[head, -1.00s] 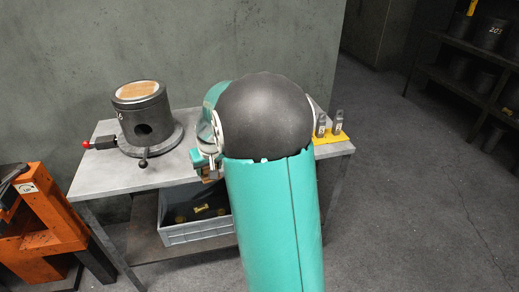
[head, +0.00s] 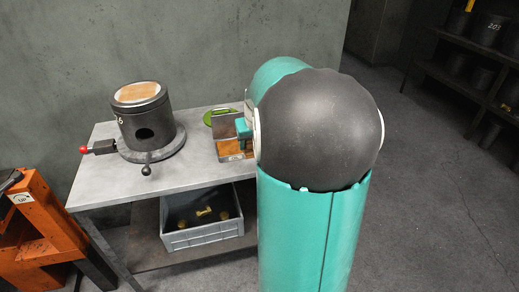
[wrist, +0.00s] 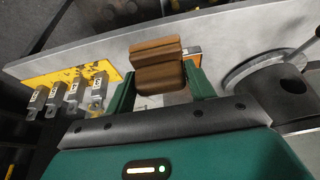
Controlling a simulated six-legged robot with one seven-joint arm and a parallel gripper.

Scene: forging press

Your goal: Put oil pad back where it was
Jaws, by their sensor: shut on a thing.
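My gripper (wrist: 158,85) is shut on a brown block-like pad (wrist: 158,68), which I take to be the oil pad. It sits between the two green fingers in the wrist view, over the grey table (wrist: 225,35). I cannot tell whether the pad touches the table.
A dark cylinder (head: 146,125) with a tan top and ball-ended handles stands on the table's left. A yellow plate (wrist: 62,83) carries several metal stamps. A grey crate (head: 200,235) sits below. Bare tabletop (head: 190,170) lies between.

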